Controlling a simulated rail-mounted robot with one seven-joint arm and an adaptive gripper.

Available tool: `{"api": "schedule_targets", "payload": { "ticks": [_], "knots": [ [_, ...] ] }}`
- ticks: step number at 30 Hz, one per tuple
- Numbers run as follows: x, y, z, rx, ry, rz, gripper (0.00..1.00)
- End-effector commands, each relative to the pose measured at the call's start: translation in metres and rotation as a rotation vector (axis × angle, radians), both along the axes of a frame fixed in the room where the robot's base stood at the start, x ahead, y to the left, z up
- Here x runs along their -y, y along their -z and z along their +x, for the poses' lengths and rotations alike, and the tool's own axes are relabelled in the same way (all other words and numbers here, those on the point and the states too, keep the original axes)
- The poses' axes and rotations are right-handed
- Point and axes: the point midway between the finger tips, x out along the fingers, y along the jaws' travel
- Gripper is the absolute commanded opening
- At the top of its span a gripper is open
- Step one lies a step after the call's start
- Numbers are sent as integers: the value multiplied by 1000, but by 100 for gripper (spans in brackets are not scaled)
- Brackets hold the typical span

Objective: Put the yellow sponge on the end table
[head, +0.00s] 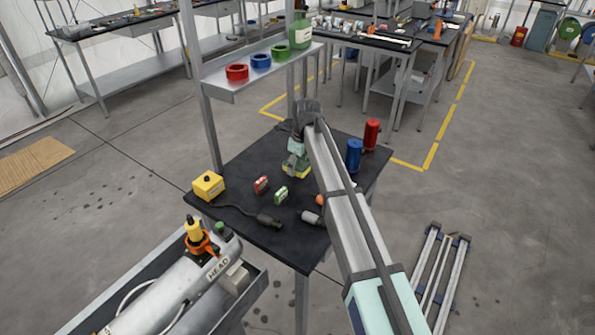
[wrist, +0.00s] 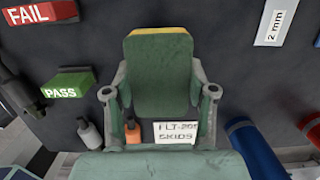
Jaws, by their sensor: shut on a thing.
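My gripper (head: 298,158) is low over a black-topped table (head: 235,228) in the middle of the head view. In the wrist view, my gripper (wrist: 158,95) has its two fingers on either side of a block with a green face and a yellow edge, which looks like the yellow sponge (wrist: 158,31). The fingers are shut on it. In the head view the sponge (head: 297,172) shows as a yellow patch under the gripper, partly hidden. I cannot tell whether it touches the tabletop. No label marks which table is the end table.
Near the gripper are a red FAIL block (head: 261,185), a green PASS block (head: 281,196), a grey bottle (head: 312,217), a blue cylinder (head: 354,156) and a red cylinder (head: 371,134). A yellow box (head: 208,186) sits at the left corner.

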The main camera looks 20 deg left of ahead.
Motion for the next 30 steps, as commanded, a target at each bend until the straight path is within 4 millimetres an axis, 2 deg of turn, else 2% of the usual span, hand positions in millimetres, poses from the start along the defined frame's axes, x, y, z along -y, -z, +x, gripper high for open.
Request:
{"api": "schedule_targets", "payload": {
  "ticks": [9, 20, 21, 22, 23, 30],
  "knots": [
    [0, 33, 0, 0, 0, 0, 45],
    [0, 37, 0, 0, 0, 0, 45],
    [0, 37, 0, 0, 0, 0, 66],
    [0, 36, 0, 0, 0, 0, 77],
    [0, 36, 0, 0, 0, 0, 81],
    [0, 36, 0, 0, 0, 0, 81]
  ]
}}
